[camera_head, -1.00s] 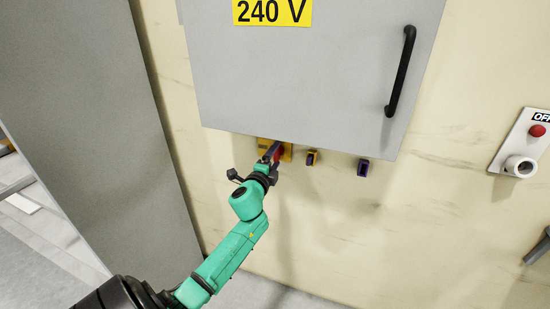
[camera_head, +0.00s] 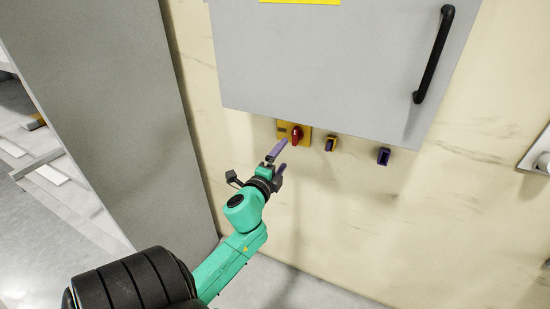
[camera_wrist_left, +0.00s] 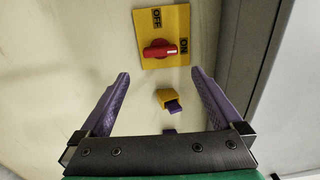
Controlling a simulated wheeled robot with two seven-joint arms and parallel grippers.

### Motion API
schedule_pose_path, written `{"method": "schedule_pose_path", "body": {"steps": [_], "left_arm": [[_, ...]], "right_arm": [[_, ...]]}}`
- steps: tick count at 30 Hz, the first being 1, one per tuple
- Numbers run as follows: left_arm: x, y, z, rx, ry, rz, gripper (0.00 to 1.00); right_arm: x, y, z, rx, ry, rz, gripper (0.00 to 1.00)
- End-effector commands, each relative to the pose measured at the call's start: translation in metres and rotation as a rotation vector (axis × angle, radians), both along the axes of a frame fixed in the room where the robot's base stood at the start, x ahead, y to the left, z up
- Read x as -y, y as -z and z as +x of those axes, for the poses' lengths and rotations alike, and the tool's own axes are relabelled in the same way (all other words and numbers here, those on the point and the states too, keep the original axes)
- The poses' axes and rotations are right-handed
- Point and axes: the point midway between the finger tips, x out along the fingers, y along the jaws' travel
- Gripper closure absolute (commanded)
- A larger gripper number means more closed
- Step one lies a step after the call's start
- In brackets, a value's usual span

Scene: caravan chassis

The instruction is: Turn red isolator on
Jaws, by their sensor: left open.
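The red isolator handle (camera_head: 297,135) sits on a yellow plate (camera_head: 283,128) just under the grey cabinet. In the left wrist view, the red handle (camera_wrist_left: 160,49) lies across the yellow plate (camera_wrist_left: 172,12), in line with the ON label on the right; the OFF label is at the top. My left gripper (camera_head: 276,154) is open and empty, its purple fingers apart, below and in front of the isolator and clear of the handle. In the left wrist view, the handle is beyond and between the fingertips (camera_wrist_left: 160,73). My right gripper is not in view.
The grey cabinet (camera_head: 340,60) with a black handle (camera_head: 433,55) overhangs the isolator. A grey panel (camera_head: 105,110) stands at the left. The wall below the switches is bare.

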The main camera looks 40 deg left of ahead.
Motion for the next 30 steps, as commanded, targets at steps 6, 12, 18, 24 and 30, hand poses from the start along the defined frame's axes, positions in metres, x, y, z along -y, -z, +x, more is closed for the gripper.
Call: {"method": "schedule_pose_path", "body": {"steps": [6,12,18,24,30], "left_arm": [[0.015,0.003,-0.042,-0.002,0.0,-0.002,0.0],[0.017,0.0,-0.048,0.0,0.0,0.001,0.0],[0.017,0.0,-0.047,0.0,0.0,0.001,0.0],[0.017,0.001,-0.047,-0.001,0.0,0.0,0.0],[0.013,0.07,-0.04,-0.109,-0.009,-0.169,0.0]], "right_arm": [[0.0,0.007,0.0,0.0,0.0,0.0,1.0],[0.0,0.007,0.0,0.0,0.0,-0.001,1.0],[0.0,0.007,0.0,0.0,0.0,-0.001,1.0],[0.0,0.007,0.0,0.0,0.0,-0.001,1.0],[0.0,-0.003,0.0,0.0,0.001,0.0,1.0]]}}
